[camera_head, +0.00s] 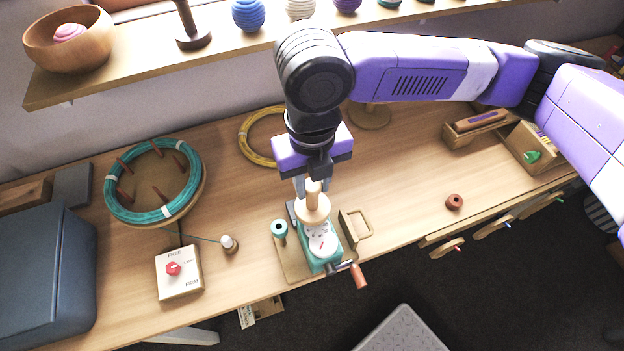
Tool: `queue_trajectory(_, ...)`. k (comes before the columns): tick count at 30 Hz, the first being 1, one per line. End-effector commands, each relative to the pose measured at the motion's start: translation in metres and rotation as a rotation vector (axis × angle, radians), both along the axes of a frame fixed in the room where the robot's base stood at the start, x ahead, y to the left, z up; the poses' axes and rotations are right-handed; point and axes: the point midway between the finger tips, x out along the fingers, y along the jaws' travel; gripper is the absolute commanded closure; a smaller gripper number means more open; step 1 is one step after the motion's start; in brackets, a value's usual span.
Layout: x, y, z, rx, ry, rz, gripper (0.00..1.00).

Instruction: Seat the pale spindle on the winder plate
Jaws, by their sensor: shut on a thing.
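My gripper (312,182) points down over the worktable and is shut on the pale spindle (312,207), a light wooden post with a round flange. The winder stands just below and in front of it. The winder has a teal body (330,262), a white round plate (322,240) with dark and red marks, and a crank with a brown handle (360,277). The spindle's flange overlaps the back edge of the white plate in this view. I cannot tell whether they touch. The spindle's lower end is hidden.
A small teal spool (279,229) stands left of the winder, and a wooden bracket (357,227) on its right. A teal thread hoop (154,182), a switch box (178,272) and a white-topped peg (229,243) are farther left. A brown spool (454,202) lies right. Open table lies between.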

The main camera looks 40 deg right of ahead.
Motion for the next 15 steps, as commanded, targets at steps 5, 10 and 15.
queue_trajectory(5,0.0000,-0.0001,-0.0045,0.000,0.000,0.000,1.00)
queue_trajectory(10,0.0000,0.0000,-0.0078,0.000,0.000,0.000,1.00)
queue_trajectory(15,0.0000,-0.0001,-0.0112,0.000,0.000,0.000,1.00)
